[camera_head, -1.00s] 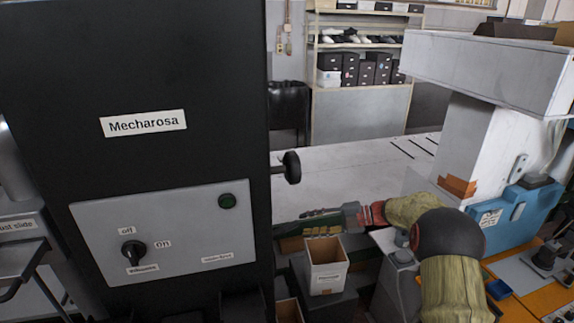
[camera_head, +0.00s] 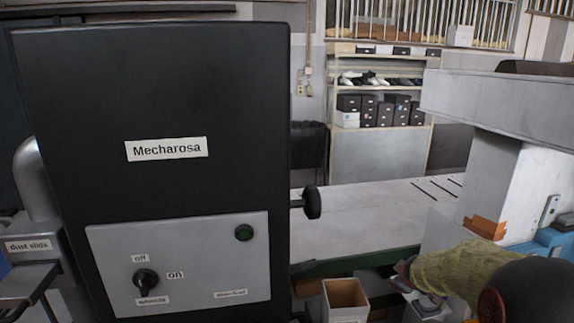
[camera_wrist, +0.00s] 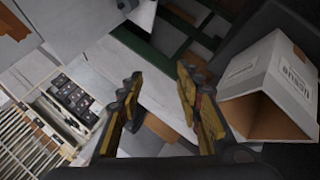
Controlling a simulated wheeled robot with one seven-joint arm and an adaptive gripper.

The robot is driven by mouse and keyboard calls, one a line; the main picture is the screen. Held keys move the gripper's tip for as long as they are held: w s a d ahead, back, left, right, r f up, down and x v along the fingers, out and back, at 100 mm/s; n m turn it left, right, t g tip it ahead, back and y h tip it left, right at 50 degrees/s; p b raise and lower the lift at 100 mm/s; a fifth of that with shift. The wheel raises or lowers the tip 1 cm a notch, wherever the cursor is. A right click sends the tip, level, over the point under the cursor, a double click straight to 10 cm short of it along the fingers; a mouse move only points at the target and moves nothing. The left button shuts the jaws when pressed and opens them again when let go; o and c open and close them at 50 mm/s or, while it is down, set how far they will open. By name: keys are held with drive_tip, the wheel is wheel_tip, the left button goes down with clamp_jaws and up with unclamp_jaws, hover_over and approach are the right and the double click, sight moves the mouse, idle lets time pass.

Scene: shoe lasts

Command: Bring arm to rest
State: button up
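My gripper (camera_wrist: 158,88) is open in the wrist view, with its two yellow-and-dark fingers apart and nothing between them. In the head view, my arm in its yellowish sleeve (camera_head: 455,268) is bent at the lower right, and the gripper's fingers cannot be made out there. An open white box (camera_head: 345,298) stands left of the arm in the head view. The box also shows in the wrist view (camera_wrist: 272,75), to the right of the fingers and apart from them in the picture.
A tall black Mecharosa cabinet (camera_head: 165,90) with a knob switch (camera_head: 146,281) stands at left. A long pale worktop (camera_head: 370,215) lies behind the box. A white machine column (camera_head: 495,185) rises at right. Shelves with shoes and boxes (camera_head: 380,100) stand at the back.

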drive_tip(key=s+a+f+m+g+b, duration=0.1)
drive_tip(key=s+a+m+g+b, duration=0.15)
drive_tip(key=s, duration=0.85)
drive_tip(key=s+a+m+g+b, duration=0.2)
drive_tip(key=s+a+m, duration=0.15)
drive_tip(key=s, duration=0.85)
drive_tip(key=s+a+f+y+b, duration=0.1)
drive_tip(key=s+a+b, duration=0.4)
drive_tip(key=s, duration=0.4)
drive_tip(key=s+a+f+m+t+y+b, duration=0.1)
drive_tip(key=s+a+b, duration=0.4)
drive_tip(key=s, duration=0.5)
drive_tip(key=shift+s+a+y, duration=0.3)
drive_tip(key=shift+a+y, duration=0.1)
drive_tip(key=shift+a, duration=0.6)
drive_tip(key=shift+t, duration=0.25)
drive_tip(key=shift+c, duration=0.6)
